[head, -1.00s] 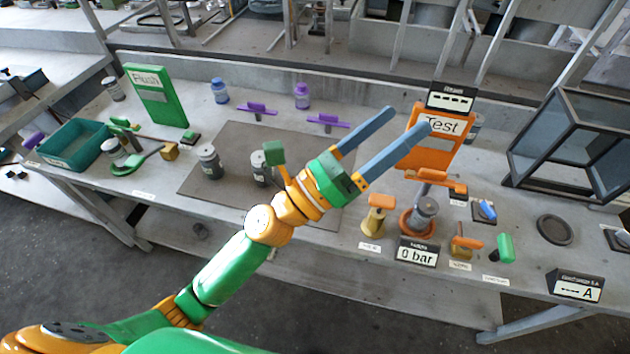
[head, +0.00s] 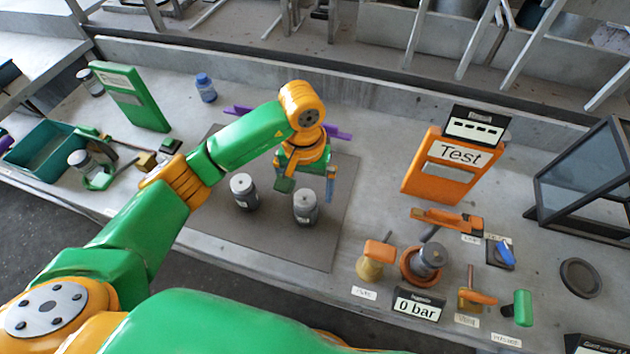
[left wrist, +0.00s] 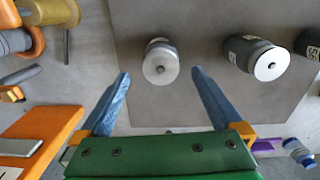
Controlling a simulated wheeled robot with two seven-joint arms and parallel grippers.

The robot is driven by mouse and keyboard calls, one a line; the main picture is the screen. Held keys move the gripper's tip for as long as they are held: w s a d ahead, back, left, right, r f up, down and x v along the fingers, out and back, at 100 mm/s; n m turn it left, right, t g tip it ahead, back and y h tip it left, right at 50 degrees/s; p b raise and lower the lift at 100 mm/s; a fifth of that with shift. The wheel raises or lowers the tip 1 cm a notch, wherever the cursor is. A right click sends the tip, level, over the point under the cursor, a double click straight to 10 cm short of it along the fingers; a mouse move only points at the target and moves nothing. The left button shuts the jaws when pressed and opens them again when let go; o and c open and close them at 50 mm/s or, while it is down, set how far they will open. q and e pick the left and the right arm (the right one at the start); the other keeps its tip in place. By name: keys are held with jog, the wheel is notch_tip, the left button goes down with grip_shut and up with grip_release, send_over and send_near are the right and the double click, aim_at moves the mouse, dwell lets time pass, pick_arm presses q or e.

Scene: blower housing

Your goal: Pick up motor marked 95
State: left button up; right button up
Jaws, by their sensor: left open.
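Grey motors stand on the dark mat (head: 325,245). One motor (head: 305,206) shows below my left gripper (head: 309,192). It also shows in the left wrist view (left wrist: 160,62), beyond and between the fingertips. A second motor (head: 244,191) stands to its left in the head view and has a pale label in the left wrist view (left wrist: 258,58). A third motor (left wrist: 312,42) is cut by the right edge of the left wrist view; its turned label has digits, perhaps 95. My arm hides it in the head view. My left gripper (left wrist: 160,88) is open and empty, pointing down.
The orange Test stand (head: 445,165) and a fixture holding another motor (head: 428,258) stand to the right. A teal bin (head: 45,152) and green Flush panel (head: 132,97) are left. A blue bottle (head: 205,88) and purple parts (head: 338,132) lie behind the mat.

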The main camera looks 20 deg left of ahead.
aim_at(303, 201)
pick_arm(q)
jog(key=shift+w+a, duration=0.1)
jog(key=shift+w, duration=0.1)
jog(key=s+f+p, duration=0.2)
jog(key=f, duration=0.1)
jog(key=shift+p, duration=0.35)
jog(key=f, duration=0.3)
jog(key=shift+w, duration=0.2)
jog(key=shift+w+f, duration=0.15)
jog(key=shift+f, duration=0.1)
jog(key=shift+w, duration=0.1)
jog(key=shift+s+r, duration=0.1)
jog(key=shift+s, duration=0.1)
jog(key=c, duration=0.9)
jog(key=shift+w, duration=0.1)
grip_shut()
pick_arm(e)
jog(key=r, duration=0.1)
jog(key=s+r, duration=0.1)
jog(key=r, duration=0.1)
